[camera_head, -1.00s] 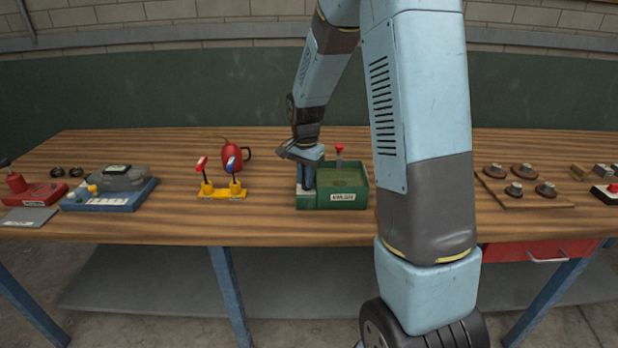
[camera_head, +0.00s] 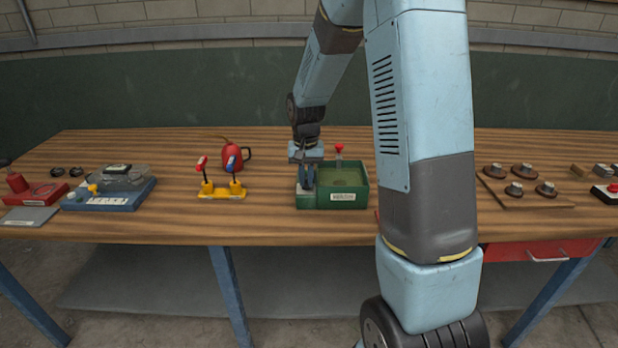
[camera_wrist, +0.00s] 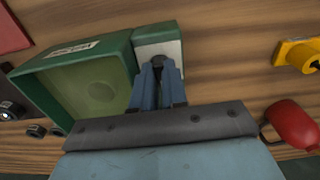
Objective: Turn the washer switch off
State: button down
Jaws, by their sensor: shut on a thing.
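The washer is a green box with an open basin (camera_head: 364,180) and a front label. It stands on the bench in the head view, and its basin also shows in the wrist view (camera_wrist: 130,55). On the narrow section beside the basin is a pale plate (camera_wrist: 172,48) with a small dark switch (camera_wrist: 158,60). My gripper (camera_head: 306,184) points down over that section. In the wrist view its blue fingers (camera_wrist: 159,72) are closed around the switch, which they partly hide. Which way the switch is set cannot be told.
A red-topped post (camera_head: 339,149) stands behind the basin. To the left are a yellow base with red and blue levers (camera_head: 220,192) and a red can (camera_head: 235,153). A board with several dark knobs (camera_head: 525,188) lies to the right. Bare bench separates these.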

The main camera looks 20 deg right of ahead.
aim_at(306, 181)
jog(key=shift+s+f, duration=0.1)
jog(key=shift+s, duration=0.05)
jog(key=c, duration=1.2)
grip_release()
jog(key=shift+o, duration=0.2)
jog(key=shift+r, duration=0.2)
notch_tip(306, 181, up, 14)
jog(key=shift+f, duration=0.25)
jog(key=s+r+n+t, duration=0.1)
jog(key=s+r, duration=0.3)
jog(key=s, duration=0.9)
jog(key=s+r+n+t, duration=0.2)
jog(key=s+r+t, duration=0.2)
jog(key=s, duration=1)
jog(key=shift+s+r+t, duration=0.3)
jog(key=shift+r, duration=0.35)
